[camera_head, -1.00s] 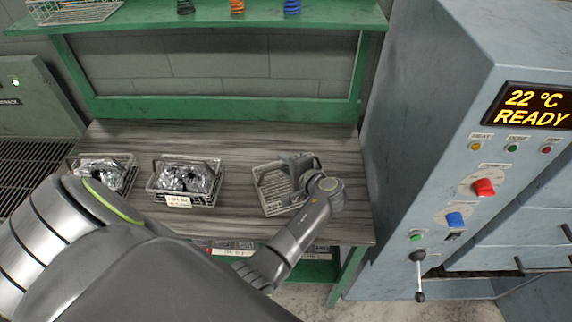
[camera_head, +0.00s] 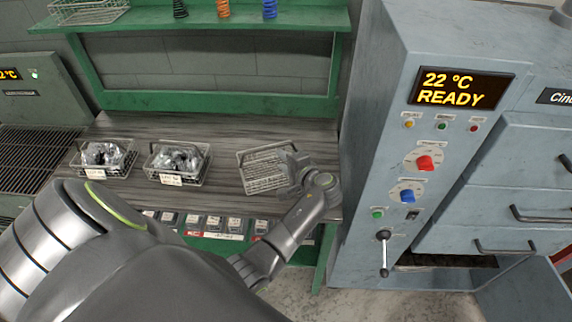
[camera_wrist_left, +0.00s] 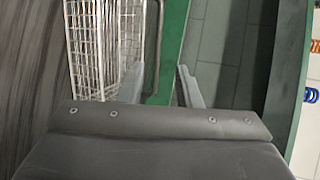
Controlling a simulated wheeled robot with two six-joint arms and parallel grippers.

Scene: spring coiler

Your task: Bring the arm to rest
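My left arm comes in from the left in the head view, and its gripper (camera_head: 290,166) is above the right side of an empty wire basket (camera_head: 250,176) on the bench. In the left wrist view the two grey fingers (camera_wrist_left: 160,76) stand apart with nothing clamped between them. The wire basket (camera_wrist_left: 98,40) shows there at the left, with its dark handle near the left finger. I cannot tell whether the gripper touches the basket. My right gripper is not in view.
Two wire baskets (camera_head: 104,158) (camera_head: 178,162) with shiny bagged contents stand left on the bench (camera_head: 225,150). A green shelf (camera_head: 200,20) with springs is behind. A grey cabinet (camera_head: 385,140) with knobs, a lever (camera_head: 384,255) and a "22 °C READY" display stands right.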

